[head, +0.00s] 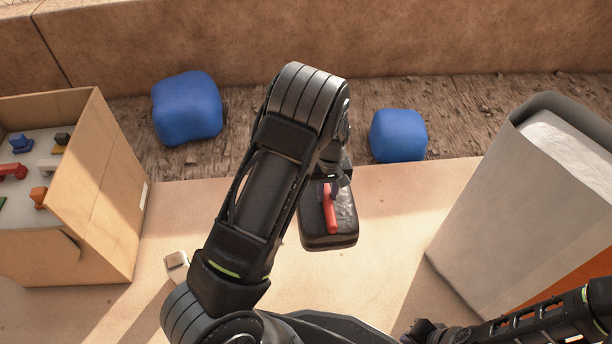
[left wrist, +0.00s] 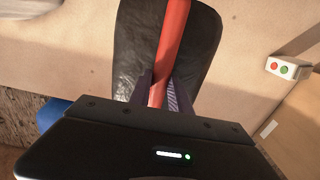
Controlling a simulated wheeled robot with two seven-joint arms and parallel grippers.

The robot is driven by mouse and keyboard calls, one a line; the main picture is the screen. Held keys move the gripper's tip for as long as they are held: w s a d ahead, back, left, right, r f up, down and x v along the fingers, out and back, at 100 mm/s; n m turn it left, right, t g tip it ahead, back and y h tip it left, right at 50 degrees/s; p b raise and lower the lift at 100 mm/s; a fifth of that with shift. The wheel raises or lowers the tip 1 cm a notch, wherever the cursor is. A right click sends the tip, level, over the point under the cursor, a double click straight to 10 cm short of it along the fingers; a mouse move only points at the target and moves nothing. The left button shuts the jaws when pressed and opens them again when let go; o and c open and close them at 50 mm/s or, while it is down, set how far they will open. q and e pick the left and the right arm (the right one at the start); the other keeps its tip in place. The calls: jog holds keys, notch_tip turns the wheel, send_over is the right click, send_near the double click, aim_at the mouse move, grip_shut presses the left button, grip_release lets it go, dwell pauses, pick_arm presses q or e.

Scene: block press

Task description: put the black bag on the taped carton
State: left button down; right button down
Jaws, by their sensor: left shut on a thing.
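The black bag (head: 345,215) with a red handle is at the middle of the head view, over the pale table. My left gripper (head: 333,184) is above it, pointing down, shut on the red handle. In the left wrist view the fingers (left wrist: 159,92) close on the handle from both sides, with the black bag (left wrist: 202,48) beneath. I cannot tell whether the bag touches the table. My right gripper (head: 422,331) is low at the right, partly cut off by the lower edge; its jaws are unclear.
An open cardboard box (head: 113,210) holding several small coloured pieces stands at left. A tall grey-white block with an orange part (head: 520,200) stands at right. Two blue lumps (head: 187,108) (head: 398,135) lie behind the table. A small button box (head: 177,262) with red and green buttons (left wrist: 283,68) is left of the bag.

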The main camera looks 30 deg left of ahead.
pick_arm(q)
jog(key=w+d+r+m, duration=0.2)
jog(key=r, duration=0.6)
jog(key=w+d+r+m, duration=0.2)
jog(key=w+r+m, duration=0.1)
jog(key=r, duration=0.4)
jog(key=w+d+r+m, duration=0.2)
jog(key=w+d+r, duration=0.1)
jog(key=r, duration=0.5)
jog(key=shift+r+m, duration=0.3)
jog(key=shift+s+d, duration=0.1)
jog(key=shift+s, duration=0.05)
